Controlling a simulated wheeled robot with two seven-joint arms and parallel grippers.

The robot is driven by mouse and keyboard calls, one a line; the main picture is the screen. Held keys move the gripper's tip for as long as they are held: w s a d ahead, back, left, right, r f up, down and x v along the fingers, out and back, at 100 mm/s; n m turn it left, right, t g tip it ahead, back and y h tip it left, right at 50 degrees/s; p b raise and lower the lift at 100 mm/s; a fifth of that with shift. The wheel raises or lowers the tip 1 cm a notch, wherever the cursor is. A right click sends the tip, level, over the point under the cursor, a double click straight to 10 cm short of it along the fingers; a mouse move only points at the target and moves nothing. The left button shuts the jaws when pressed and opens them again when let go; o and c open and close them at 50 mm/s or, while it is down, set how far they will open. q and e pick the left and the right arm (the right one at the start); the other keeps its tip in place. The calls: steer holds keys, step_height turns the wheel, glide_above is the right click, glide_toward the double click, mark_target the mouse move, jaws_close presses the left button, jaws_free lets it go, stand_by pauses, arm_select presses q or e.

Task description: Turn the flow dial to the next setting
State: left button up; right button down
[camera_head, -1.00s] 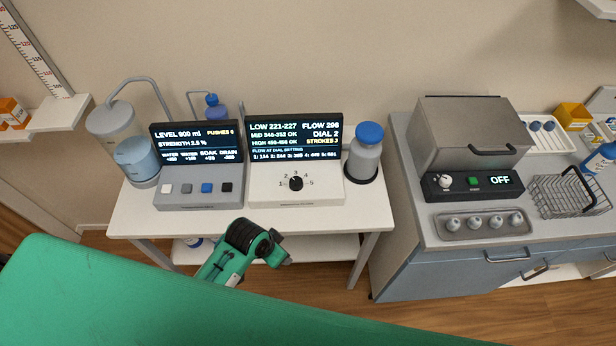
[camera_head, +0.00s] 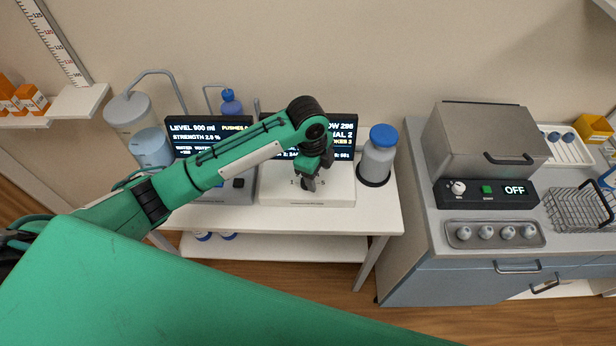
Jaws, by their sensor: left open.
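The flow dial's white box (camera_head: 330,196) stands on the white table, with its dark screen (camera_head: 343,128) behind it. The screen is partly covered by my arm; the text still showing includes "OW 298" and "IAL 2". My left gripper (camera_head: 309,184) points down over the front face of the box, right at the dial. The dial knob itself is hidden behind the gripper, and only bits of its number scale show. The jaws are open; I cannot tell whether they touch the knob. My right gripper is not in view.
A second screen (camera_head: 192,133) with a button box is left of the dial box, partly behind my arm. A grey bottle with a blue cap (camera_head: 377,160) stands close on the right. A counter with a steel box (camera_head: 490,140) and a tray (camera_head: 495,234) is further right.

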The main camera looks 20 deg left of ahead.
arm_select(q)
steer(key=w+a+r+m+y, duration=0.1)
steer(key=w+a+r+m, duration=0.2)
steer(key=a+r, duration=0.15)
steer(key=shift+g, duration=0.3)
steer(key=f+p, duration=0.1)
steer(key=f, duration=0.3)
steer(key=f+p, duration=0.1)
steer(key=f, duration=0.4)
steer(key=f+p, duration=0.1)
steer(key=f, duration=0.3)
steer(key=shift+w+d+f, duration=0.15)
steer(key=shift+d, duration=0.2)
steer(key=c, duration=1)
steer(key=shift+r+n+p, duration=0.2)
steer(key=shift+n+p, duration=1.6)
steer(key=shift+n, duration=0.2)
steer(key=shift+f+n+p, duration=0.15)
steer(key=shift+n+p, duration=1.25)
steer(key=shift+n, duration=0.8)
steer(key=o, duration=1)
